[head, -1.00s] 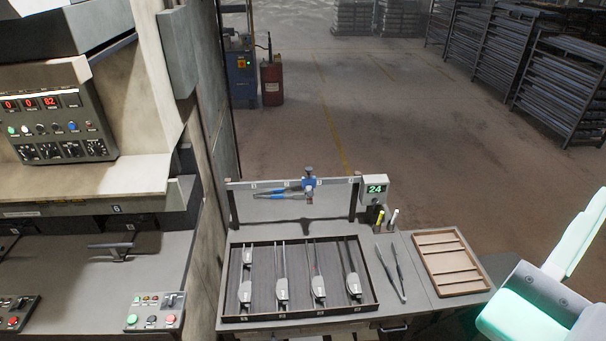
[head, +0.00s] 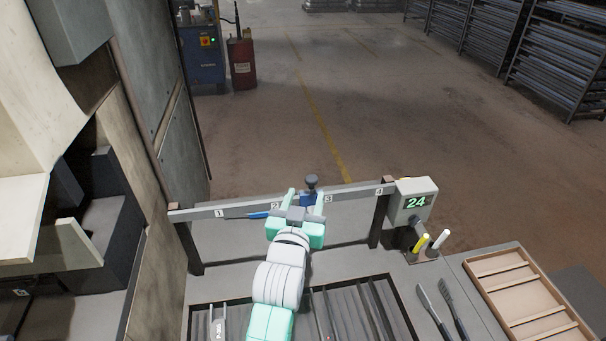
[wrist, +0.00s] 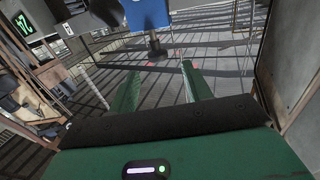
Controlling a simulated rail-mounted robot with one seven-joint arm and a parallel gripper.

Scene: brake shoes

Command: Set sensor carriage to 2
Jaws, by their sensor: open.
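The sensor carriage (head: 309,198), blue with a dark knob on top, sits on the grey rail (head: 245,209) between labels 2 (head: 275,205) and 3 (head: 328,198), nearer to 3. My gripper (head: 304,195) is open at the rail, one green finger to each side of the carriage in the head view. Contact cannot be told. In the wrist view, the carriage's blue body (wrist: 148,14) and dark lower tip show above and beyond the spread green fingers (wrist: 160,82). My gripper hides the carriage's lower part in the head view.
A display box (head: 412,204) reading 24 stands at the rail's right end, by two marker-like sticks (head: 428,243). A machine stands at left.

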